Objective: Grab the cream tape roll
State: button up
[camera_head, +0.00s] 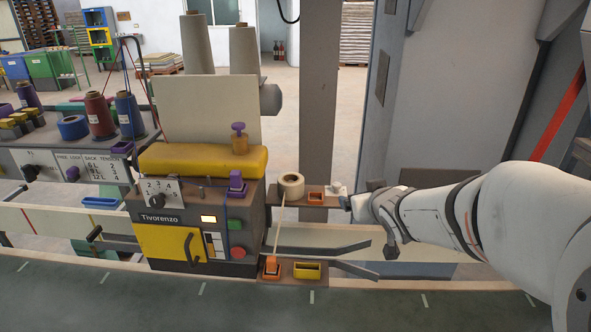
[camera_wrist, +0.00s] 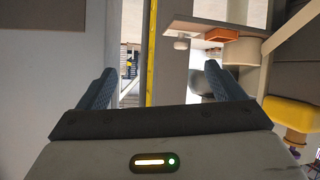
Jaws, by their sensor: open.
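The cream tape roll (camera_head: 293,193) sits on a small brown shelf (camera_head: 313,206) to the right of the sack filler. A pale strip (camera_head: 279,228) hangs down from beside it. My gripper (camera_head: 347,202) is at the shelf's right end, apart from the roll, with an orange tray (camera_head: 315,196) and a white knob-like piece (camera_head: 335,187) between them. In the wrist view, which looks upside down, the roll (camera_wrist: 240,53) is at the upper right, beyond the right finger. My gripper (camera_wrist: 160,72) is open, with nothing between its fingers.
The machine body (camera_head: 190,232) with a purple-topped knob (camera_head: 237,180) stands left of the roll. Below are a lower shelf with a yellow tray (camera_head: 307,270) and dark guide rails (camera_head: 320,250). A grey-brown post (camera_head: 318,100) rises behind the shelf.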

jog(key=w+a+f+n+t+y+b, duration=0.2)
jog(key=w+a+y, duration=0.2)
jog(key=w+a, duration=0.1)
jog(key=n+g+y+b, duration=0.1)
jog(key=n+y, duration=0.3)
jog(key=y, duration=0.3)
send_near(300, 185)
jog(key=x, duration=0.4)
jog(key=shift+a+r, duration=0.1)
jog(key=shift+a, duration=0.2)
jog(key=p+x, duration=0.1)
jog(key=x, duration=0.6)
jog(key=shift+w, duration=0.3)
jog(key=shift+c, duration=0.4)
jog(key=c, duration=1)
